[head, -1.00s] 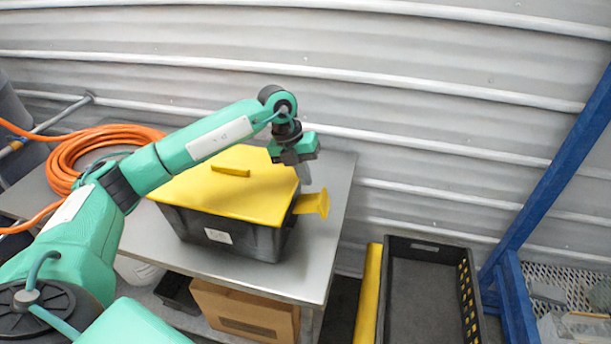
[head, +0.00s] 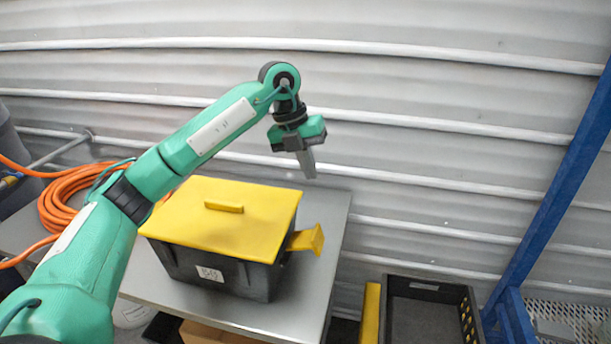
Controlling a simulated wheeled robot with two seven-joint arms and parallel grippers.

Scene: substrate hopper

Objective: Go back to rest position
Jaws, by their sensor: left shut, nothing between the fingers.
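My left gripper (head: 308,168) hangs in the air above and behind the right end of the black hopper (head: 222,272), fingers pointing down. It is shut and empty, apart from the hopper. The hopper stands on the grey metal table (head: 322,257). Its yellow lid (head: 230,222) lies flat on top, with a small raised handle. A yellow chute or flap (head: 306,240) sticks out of the hopper's right side. My right gripper is not in view.
An orange hose coil (head: 62,205) lies at the table's left. A black crate (head: 425,312) stands lower right, beside a yellow piece (head: 371,312). A blue frame (head: 560,205) rises at the right. The corrugated wall (head: 440,130) closes off the back.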

